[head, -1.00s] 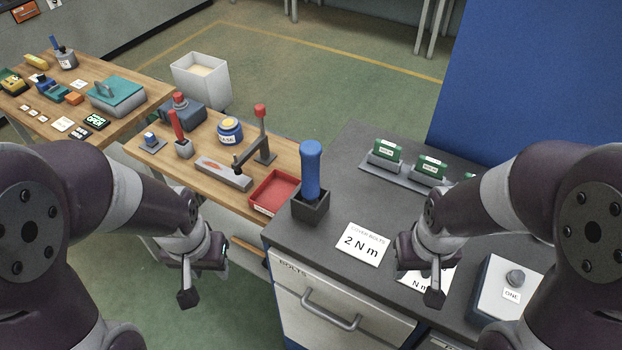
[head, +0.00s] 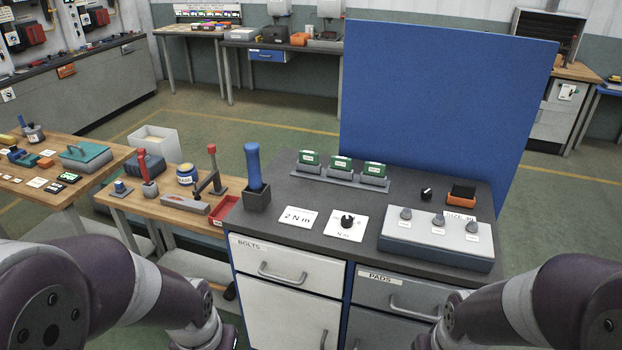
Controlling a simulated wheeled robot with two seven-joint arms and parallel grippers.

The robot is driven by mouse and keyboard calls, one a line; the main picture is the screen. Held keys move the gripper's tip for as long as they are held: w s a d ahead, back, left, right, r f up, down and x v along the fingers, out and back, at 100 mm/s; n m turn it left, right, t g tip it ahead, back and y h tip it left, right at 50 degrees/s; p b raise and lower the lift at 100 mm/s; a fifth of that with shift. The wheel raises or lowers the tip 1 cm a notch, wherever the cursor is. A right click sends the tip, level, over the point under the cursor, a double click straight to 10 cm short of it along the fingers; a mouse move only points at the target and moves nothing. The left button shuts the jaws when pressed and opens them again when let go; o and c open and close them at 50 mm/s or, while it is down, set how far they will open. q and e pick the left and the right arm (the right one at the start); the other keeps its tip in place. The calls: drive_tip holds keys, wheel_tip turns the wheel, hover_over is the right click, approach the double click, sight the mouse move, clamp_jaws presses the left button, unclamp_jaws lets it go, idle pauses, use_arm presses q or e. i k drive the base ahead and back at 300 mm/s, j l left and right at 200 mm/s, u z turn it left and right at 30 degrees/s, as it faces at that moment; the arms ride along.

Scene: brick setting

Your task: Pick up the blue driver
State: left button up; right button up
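The blue driver (head: 253,166) stands upright in a dark square holder (head: 257,197) at the left end of the dark-topped cabinet. Only its blue handle shows; its lower end is hidden in the holder. My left arm comes in at the lower left and my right arm at the lower right, both well short of the driver. Both grippers are out of the frame or hidden below its bottom edge.
On the cabinet top (head: 300,238) lie a "2 N m" card (head: 298,217) and a card with a black knob (head: 347,222). A grey box with several knobs (head: 436,240) stands right. Green blocks (head: 341,163) sit behind, before a blue panel (head: 430,110). A red tray (head: 222,211) is left of the holder.

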sight(251, 149)
drive_tip(key=i+j+z, duration=0.1)
drive_tip(key=z, duration=0.35)
drive_tip(key=j+z, duration=0.2)
drive_tip(key=z, duration=0.25)
drive_tip(key=i+j+z, duration=0.1)
drive_tip(key=z, duration=0.35)
drive_tip(key=j+z, duration=0.3)
drive_tip(key=z, duration=0.2)
drive_tip(key=j+z, duration=0.15)
drive_tip(key=z, duration=0.3)
drive_tip(key=k+j+z, duration=0.15)
drive_tip(key=z, duration=0.3)
